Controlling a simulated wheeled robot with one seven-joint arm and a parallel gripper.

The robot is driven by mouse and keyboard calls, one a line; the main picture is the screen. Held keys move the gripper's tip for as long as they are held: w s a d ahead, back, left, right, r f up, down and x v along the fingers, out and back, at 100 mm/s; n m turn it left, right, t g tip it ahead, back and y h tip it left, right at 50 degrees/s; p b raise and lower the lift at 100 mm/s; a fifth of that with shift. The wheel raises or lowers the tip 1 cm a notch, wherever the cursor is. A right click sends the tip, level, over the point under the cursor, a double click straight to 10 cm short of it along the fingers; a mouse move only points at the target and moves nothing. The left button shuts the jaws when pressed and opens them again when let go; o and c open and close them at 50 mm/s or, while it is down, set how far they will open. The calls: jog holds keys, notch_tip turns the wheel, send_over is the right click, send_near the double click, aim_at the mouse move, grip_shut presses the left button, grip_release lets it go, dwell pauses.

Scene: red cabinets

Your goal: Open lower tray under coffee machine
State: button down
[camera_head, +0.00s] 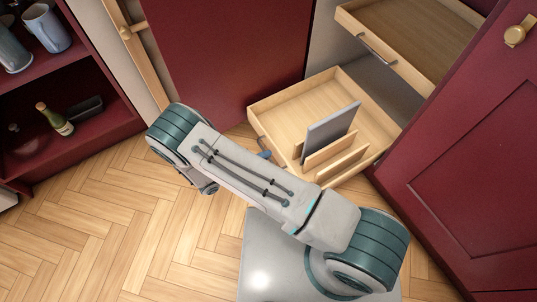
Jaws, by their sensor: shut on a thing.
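The lower tray (308,112) is a light wooden pull-out drawer standing well out of the red cabinet. A grey flat board stands in it among wooden dividers. Its metal handle (261,143) is partly visible on the front panel. My arm crosses in front and hides most of my gripper (265,155); only a small bluish part shows at the handle. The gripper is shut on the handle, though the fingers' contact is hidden. The upper tray (425,40) is also out, above and to the right, with its handle bare. No coffee machine is in view.
Red cabinet doors stand open left (235,50) and right (470,170) of the trays. An open shelf (95,128) at far left holds mugs, a bottle and a dark object. The herringbone wooden floor (120,220) is clear at lower left.

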jog(key=shift+s+a, duration=0.1)
jog(key=shift+a, duration=0.15)
jog(key=c, duration=1.5)
grip_release()
jog(key=shift+d, duration=0.15)
jog(key=shift+c, duration=0.2)
jog(key=p+v, duration=0.3)
jog(key=v, duration=1)
jog(key=shift+a, duration=0.3)
jog(key=shift+r, duration=0.15)
